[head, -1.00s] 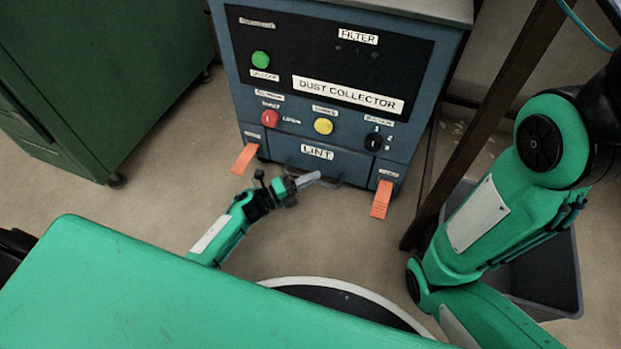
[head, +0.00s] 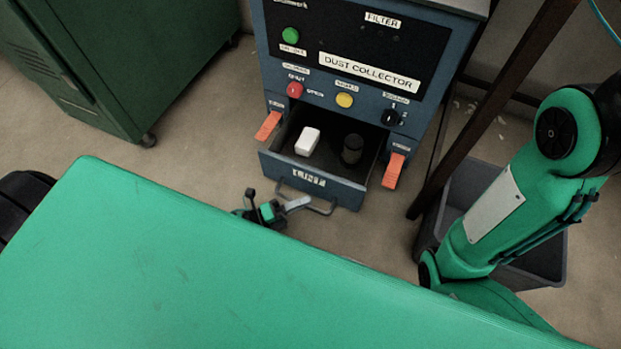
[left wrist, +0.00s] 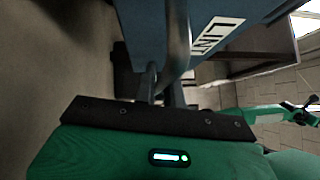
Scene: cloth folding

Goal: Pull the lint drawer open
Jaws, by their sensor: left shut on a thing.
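The lint drawer (head: 310,182) is a blue drawer labelled LINT at the bottom of the dust collector. It stands open, pulled out from the cabinet. Inside it are a white block (head: 308,141) and a dark cylinder (head: 352,149). My left gripper (head: 293,205) is shut on the drawer's bar handle (head: 325,209), in front of the drawer face. In the left wrist view the handle (left wrist: 178,45) runs up close in front of my gripper, beside the LINT label. My right arm shows at the right of the head view, but its gripper is out of view.
The dust collector (head: 352,65) has buttons and two orange tags (head: 393,171) beside the drawer opening. A green cabinet (head: 110,60) stands at the left. A grey bin (head: 545,255) and a dark post (head: 480,110) are at the right. Floor shows left of the drawer.

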